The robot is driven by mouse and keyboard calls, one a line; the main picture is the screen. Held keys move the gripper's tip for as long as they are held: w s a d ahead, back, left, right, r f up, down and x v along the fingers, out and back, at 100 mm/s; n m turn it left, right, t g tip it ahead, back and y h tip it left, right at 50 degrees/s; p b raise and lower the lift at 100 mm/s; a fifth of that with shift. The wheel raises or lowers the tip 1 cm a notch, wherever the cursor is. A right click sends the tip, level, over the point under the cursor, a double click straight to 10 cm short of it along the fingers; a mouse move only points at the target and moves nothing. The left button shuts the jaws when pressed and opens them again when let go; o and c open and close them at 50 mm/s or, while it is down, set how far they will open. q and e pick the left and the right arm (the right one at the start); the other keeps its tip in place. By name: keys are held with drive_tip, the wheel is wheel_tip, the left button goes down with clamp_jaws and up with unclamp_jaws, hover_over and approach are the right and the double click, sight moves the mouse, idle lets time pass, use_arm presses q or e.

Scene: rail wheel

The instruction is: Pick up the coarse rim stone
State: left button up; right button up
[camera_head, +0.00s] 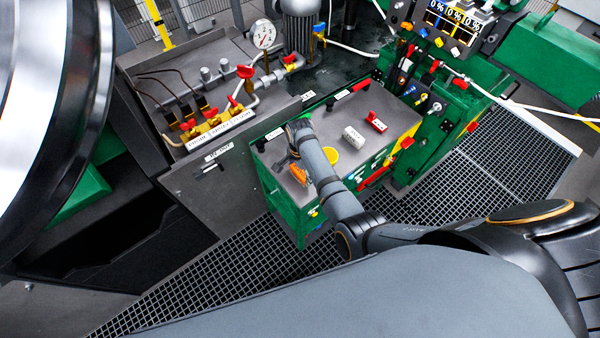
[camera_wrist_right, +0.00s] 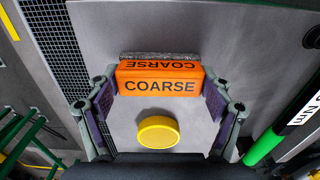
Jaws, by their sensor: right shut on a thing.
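The coarse rim stone is an orange block marked COARSE with a grey gritty strip along its far edge. It shows between my fingers in the right wrist view (camera_wrist_right: 160,84). In the head view it is a small orange patch (camera_head: 298,174) at the left part of the grey top of the green cabinet (camera_head: 268,158). My right gripper (camera_wrist_right: 161,92) is shut on the stone, one finger pad at each end. In the head view my wrist hides most of this gripper. I cannot tell whether the stone touches the top. My left gripper is not in view.
A yellow disc (camera_wrist_right: 158,133) lies close by the stone. A white block (camera_head: 353,137) and a red-handled item (camera_head: 375,122) are farther right on the top. A bench with valves (camera_head: 215,125) stands behind left. A large shiny wheel (camera_head: 50,90) fills the left.

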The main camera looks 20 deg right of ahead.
drive_tip(key=shift+r, duration=0.45)
drive_tip(key=s+r, duration=0.1)
drive_tip(key=r, duration=0.1)
drive_tip(key=s+d+r, duration=0.1)
drive_tip(key=r, duration=0.1)
drive_tip(key=s+r, duration=0.2)
drive_tip(key=r, duration=0.1)
drive_tip(key=shift+d, duration=0.2)
drive_tip(key=s+d+r, duration=0.3)
drive_tip(key=s+r, duration=0.2)
drive_tip(key=s, duration=0.4)
drive_tip(key=shift+d, duration=0.2)
drive_tip(key=shift+s, duration=0.1)
